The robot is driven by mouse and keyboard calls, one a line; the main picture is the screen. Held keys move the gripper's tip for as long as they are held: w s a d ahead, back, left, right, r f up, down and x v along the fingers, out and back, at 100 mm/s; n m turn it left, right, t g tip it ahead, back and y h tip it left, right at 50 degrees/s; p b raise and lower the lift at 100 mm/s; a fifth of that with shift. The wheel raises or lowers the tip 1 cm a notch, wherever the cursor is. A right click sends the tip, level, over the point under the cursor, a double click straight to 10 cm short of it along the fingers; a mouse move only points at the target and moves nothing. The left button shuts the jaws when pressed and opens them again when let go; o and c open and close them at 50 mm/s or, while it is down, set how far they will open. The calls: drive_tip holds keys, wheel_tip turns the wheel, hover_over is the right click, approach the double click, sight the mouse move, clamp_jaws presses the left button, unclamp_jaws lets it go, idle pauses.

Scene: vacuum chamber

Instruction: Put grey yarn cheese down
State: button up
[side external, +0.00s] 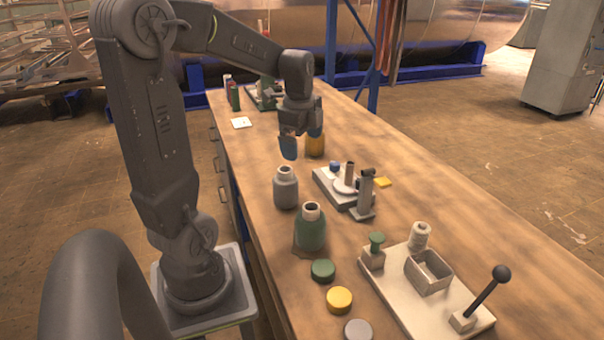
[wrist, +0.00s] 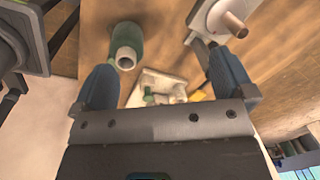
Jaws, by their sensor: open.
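The grey yarn cheese (side external: 285,189) appears to be the grey, bottle-shaped piece with a pale open top. It stands upright on the wooden table in the side view, and I cannot make it out in the wrist view. My gripper (side external: 301,143) hangs above and behind it, apart from it, with blue fingers pointing down. In the wrist view the two fingers of my gripper (wrist: 166,88) are wide apart and nothing is held between them.
A fixture (side external: 346,187) with pegs is to the right. Green (side external: 323,270), yellow (side external: 339,299) and grey (side external: 358,331) discs line the near edge beside a lever board (side external: 410,310).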

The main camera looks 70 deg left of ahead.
drive_tip(key=s+d+r+n+t, duration=0.1)
drive_tip(key=s+d+n, duration=0.1)
drive_tip(key=d, duration=0.5)
drive_tip(key=s+d+r+n+t, duration=0.1)
drive_tip(key=s+d+n+t, duration=0.1)
drive_tip(key=d+n, duration=0.3)
drive_tip(key=s+d+r+n+t, duration=0.1)
drive_tip(key=s+d+n, duration=0.2)
drive_tip(key=d, duration=0.7)
drive_tip(key=shift+s+n+t+h, duration=0.3)
drive_tip(key=shift+h, duration=0.1)
drive_tip(key=shift+d+r, duration=0.1)
drive_tip(key=shift+r, duration=0.05)
drive_tip(key=shift+c, duration=0.3)
